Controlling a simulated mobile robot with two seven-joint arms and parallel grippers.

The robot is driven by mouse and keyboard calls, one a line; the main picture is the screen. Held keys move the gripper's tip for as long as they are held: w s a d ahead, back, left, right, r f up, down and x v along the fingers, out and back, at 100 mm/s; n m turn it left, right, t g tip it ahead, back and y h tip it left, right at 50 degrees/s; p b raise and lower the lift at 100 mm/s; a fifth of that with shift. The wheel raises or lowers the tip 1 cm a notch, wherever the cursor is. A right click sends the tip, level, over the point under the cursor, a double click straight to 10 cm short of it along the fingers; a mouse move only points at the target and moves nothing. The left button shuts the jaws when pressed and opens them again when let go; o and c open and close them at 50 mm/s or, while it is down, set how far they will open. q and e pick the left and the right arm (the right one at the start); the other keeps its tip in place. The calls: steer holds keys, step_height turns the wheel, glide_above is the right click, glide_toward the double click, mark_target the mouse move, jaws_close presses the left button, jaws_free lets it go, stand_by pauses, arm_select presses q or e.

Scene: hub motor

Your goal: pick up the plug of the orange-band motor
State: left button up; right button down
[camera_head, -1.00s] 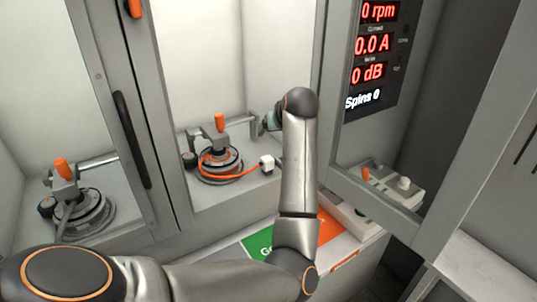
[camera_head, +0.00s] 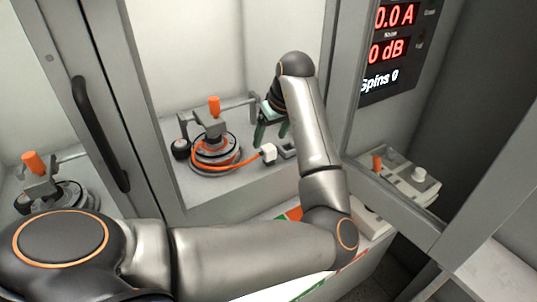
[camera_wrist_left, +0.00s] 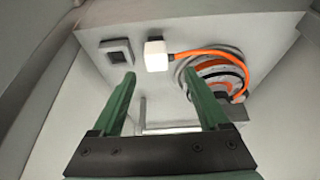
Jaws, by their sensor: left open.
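The orange-band motor (camera_head: 214,152) sits clamped on a shelf in the middle bay. Its orange cable (camera_head: 238,164) runs right to a white block-shaped plug (camera_head: 268,153), which lies on the shelf beside a grey socket (camera_head: 288,150). My left gripper (camera_head: 271,138) is open and empty, with green fingers pointing down just behind and above the plug. In the left wrist view, the plug (camera_wrist_left: 156,56) lies ahead of the gap between the open fingers (camera_wrist_left: 160,82), with the socket (camera_wrist_left: 117,51) to its left and the motor (camera_wrist_left: 217,72) to its right. My right gripper is out of view.
An orange-handled clamp (camera_head: 213,110) stands over the motor. Another clamped motor (camera_head: 52,195) is in the left bay, behind a door frame with a dark handle (camera_head: 98,130). A grey post separates the bay from a display panel and a switch box (camera_head: 400,180) at right.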

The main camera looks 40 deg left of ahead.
mark_target(269, 147)
arm_select(q)
steer(key=x, duration=0.5)
steer(key=shift+w+f, duration=0.2)
steer(key=shift+f, duration=0.25)
jaws_close()
stand_by(0.5)
